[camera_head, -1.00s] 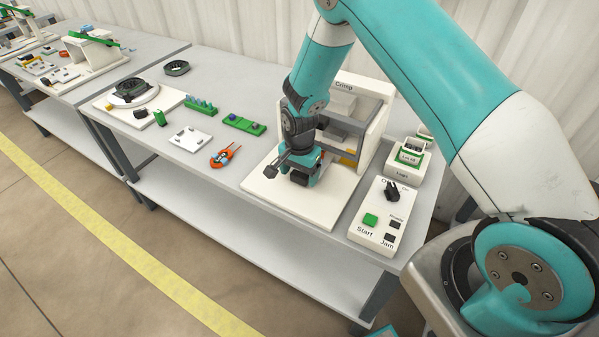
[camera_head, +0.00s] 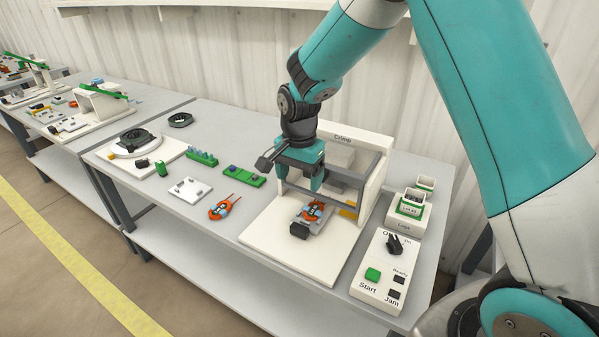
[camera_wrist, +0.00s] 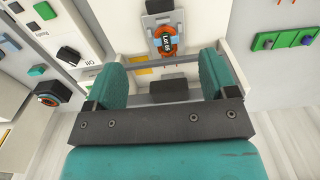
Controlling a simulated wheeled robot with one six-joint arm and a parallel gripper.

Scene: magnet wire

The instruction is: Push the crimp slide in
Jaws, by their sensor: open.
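The crimp slide (camera_head: 316,222) is a grey plate with a dark handle at its front end, pulled out in front of the white crimp station (camera_head: 373,190). An orange coil (camera_head: 314,210) with a blue middle rests on the slide. My gripper (camera_head: 312,183) is above the slide's rear end, close to the station's opening. Its two teal fingers (camera_wrist: 166,85) are apart with nothing between them.
A control box (camera_head: 380,280) with a green Start button, a knob and two dark indicators stands right of the station. Left are another orange coil (camera_head: 221,209), a white plate (camera_head: 190,189) and a green holder (camera_head: 244,176).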

